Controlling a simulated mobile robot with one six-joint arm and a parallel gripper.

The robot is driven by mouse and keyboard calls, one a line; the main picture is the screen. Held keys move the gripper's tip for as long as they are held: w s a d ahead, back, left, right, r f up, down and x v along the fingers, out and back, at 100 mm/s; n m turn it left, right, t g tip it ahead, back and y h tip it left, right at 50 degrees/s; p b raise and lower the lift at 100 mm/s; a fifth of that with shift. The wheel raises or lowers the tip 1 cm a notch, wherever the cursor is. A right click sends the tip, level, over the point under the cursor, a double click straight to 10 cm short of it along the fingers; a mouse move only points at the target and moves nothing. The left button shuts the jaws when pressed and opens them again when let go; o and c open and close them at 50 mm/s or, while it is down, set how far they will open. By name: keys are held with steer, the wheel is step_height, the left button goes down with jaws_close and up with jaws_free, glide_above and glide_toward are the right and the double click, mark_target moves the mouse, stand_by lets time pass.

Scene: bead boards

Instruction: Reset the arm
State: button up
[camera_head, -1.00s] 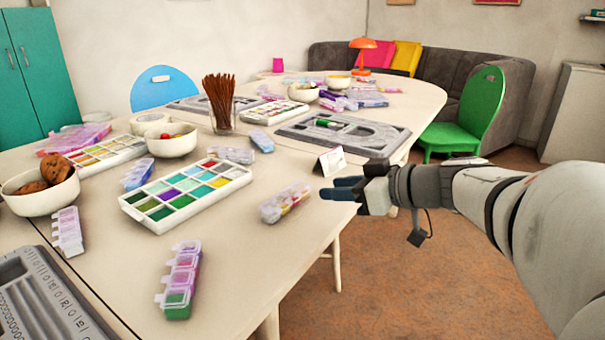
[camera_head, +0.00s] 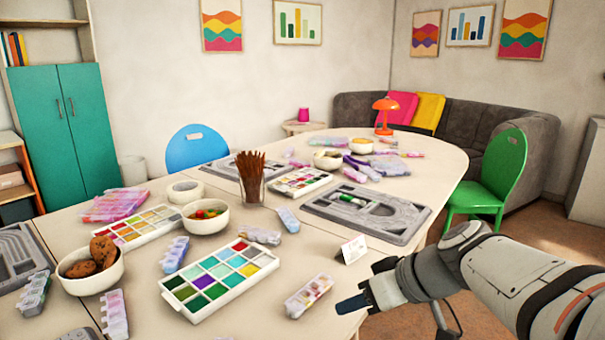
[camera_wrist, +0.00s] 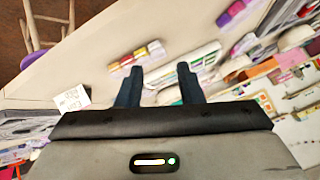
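My gripper (camera_head: 351,304) is at the lower right in the head view, beside the table's right edge, with my arm reaching in from the right. In the wrist view its two dark fingers (camera_wrist: 160,82) stand apart with nothing between them, so it is open and empty. A clear bead case (camera_head: 309,296) lies on the table just left of the fingertips, apart from them. It also shows beyond the fingers in the wrist view (camera_wrist: 137,56).
A white palette tray (camera_head: 219,279) with coloured compartments is left of the bead case. A small white card (camera_head: 351,250) stands near the table edge. A grey bead board (camera_head: 366,212), a pencil glass (camera_head: 251,185) and bowls are farther back. Open floor lies right of the table.

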steer(key=s+d+r+m+g+h+p, duration=0.1)
steer(key=s+d+r+m+h+p, duration=0.1)
steer(key=r+p, duration=0.6)
steer(key=s+d+r+m+g+h+p, duration=0.1)
steer(key=s+d+r+m+h+p, duration=0.2)
steer(key=r+p, duration=0.5)
steer(key=shift+s+d+m+h+p, duration=0.45)
steer(key=shift+s+h+p, duration=1.1)
steer(key=shift+p, duration=1.55)
steer(key=shift+s+a+y, duration=0.15)
steer(key=shift+s+y, duration=0.15)
steer(key=shift+y, duration=0.05)
